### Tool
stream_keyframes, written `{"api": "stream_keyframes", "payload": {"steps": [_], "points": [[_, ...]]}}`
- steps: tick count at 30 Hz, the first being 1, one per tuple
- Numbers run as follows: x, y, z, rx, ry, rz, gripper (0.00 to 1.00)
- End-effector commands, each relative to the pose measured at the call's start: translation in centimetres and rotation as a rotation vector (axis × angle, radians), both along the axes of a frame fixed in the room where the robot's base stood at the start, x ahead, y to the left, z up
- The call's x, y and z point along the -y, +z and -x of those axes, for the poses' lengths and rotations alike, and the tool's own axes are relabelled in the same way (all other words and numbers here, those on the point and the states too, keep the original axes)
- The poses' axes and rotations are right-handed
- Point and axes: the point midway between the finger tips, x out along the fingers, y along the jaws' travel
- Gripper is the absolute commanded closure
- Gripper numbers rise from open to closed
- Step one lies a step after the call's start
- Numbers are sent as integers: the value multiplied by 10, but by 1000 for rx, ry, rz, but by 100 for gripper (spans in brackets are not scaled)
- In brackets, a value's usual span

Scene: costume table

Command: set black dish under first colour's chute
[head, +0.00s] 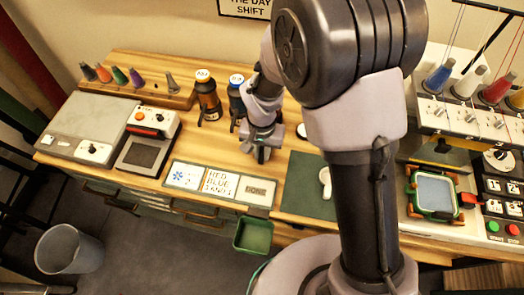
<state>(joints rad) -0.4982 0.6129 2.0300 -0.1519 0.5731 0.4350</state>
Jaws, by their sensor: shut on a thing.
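My gripper (262,153) is low over the wooden table, in front of the blue-bodied dispenser (237,98). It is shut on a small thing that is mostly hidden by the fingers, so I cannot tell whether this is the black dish. No black dish shows clearly elsewhere.
A grey scale-like device (150,122) and several thread cones (121,76) stand at the left. A dark green mat (305,185) with a white object lies right of my gripper. A green bin (253,235) hangs at the front edge. The embroidery machine (470,117) is at right.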

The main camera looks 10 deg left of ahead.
Motion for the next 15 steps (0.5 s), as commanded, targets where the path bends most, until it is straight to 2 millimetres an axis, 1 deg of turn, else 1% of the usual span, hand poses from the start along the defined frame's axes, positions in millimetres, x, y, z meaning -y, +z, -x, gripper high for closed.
{"api": "stream_keyframes", "payload": {"steps": [4, 5, 6, 8, 9, 15], "points": [[0, -2, 0, 0, 0, 0, 100], [0, -2, 0, 0, 0, 0, 81], [0, -2, 0, 0, 0, 0, 73], [0, -2, 0, 0, 0, 0, 61], [0, -2, 0, 0, 0, 0, 59], [0, -2, 0, 0, 0, 0, 59]]}}
